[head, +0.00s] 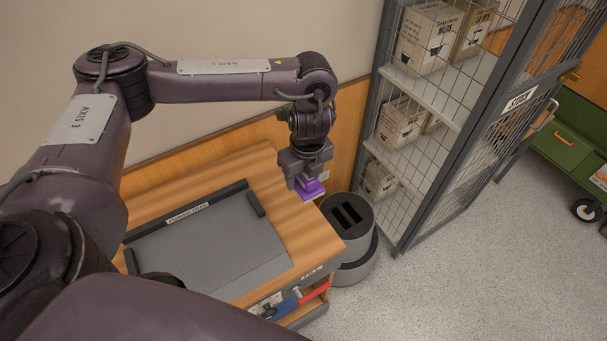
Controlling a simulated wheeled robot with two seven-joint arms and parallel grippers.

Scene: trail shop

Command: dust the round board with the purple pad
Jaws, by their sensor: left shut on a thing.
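My left gripper (304,178) points downward above the right end of the wooden counter (294,215). It is shut on the purple pad (313,190), which hangs beneath the fingers near the counter's back right corner. I cannot tell whether the pad touches the counter. I can make out no round board in this view. My right gripper is out of view.
A grey tray labelled power (210,250) lies on the counter. A round grey bin (352,213) with dark slots stands beside the counter. A mesh cage (440,120) holds boxes (425,38). A green cart (560,140) stands at right. Open floor (480,270) lies lower right.

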